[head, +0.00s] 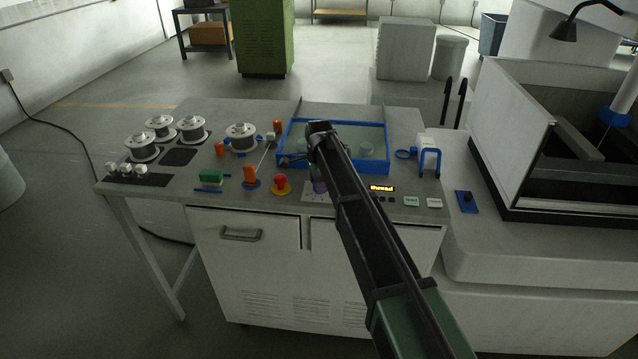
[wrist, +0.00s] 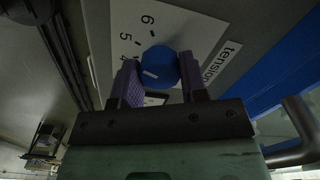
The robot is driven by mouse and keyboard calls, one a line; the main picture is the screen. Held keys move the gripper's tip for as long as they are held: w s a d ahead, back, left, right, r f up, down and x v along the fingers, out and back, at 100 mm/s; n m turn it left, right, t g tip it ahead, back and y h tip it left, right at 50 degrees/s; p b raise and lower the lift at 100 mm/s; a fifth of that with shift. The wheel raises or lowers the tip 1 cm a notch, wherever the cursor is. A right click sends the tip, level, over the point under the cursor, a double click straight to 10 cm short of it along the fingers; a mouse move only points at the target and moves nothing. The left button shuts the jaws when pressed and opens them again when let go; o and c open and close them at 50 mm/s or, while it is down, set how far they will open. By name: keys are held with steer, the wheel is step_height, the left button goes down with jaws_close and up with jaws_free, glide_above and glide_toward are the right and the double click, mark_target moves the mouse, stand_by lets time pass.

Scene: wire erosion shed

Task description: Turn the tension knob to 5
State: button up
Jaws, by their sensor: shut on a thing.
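The tension knob is a round blue knob (wrist: 160,62) on a white dial plate (wrist: 180,28) in the wrist view. In the head view my gripper (head: 319,187) is over the front of the console, and my arm hides the knob. Part of the dial plate (head: 308,196) shows there.
A lit amber display (head: 382,188) is to the right. Behind is a blue-rimmed tray (head: 283,140). Wire spools (head: 241,137) stand on the left half.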

steer(key=o, duration=0.9)
step_height(320, 180, up, 11)
steer(key=p, duration=1.1)
steer(key=shift+f, duration=0.1)
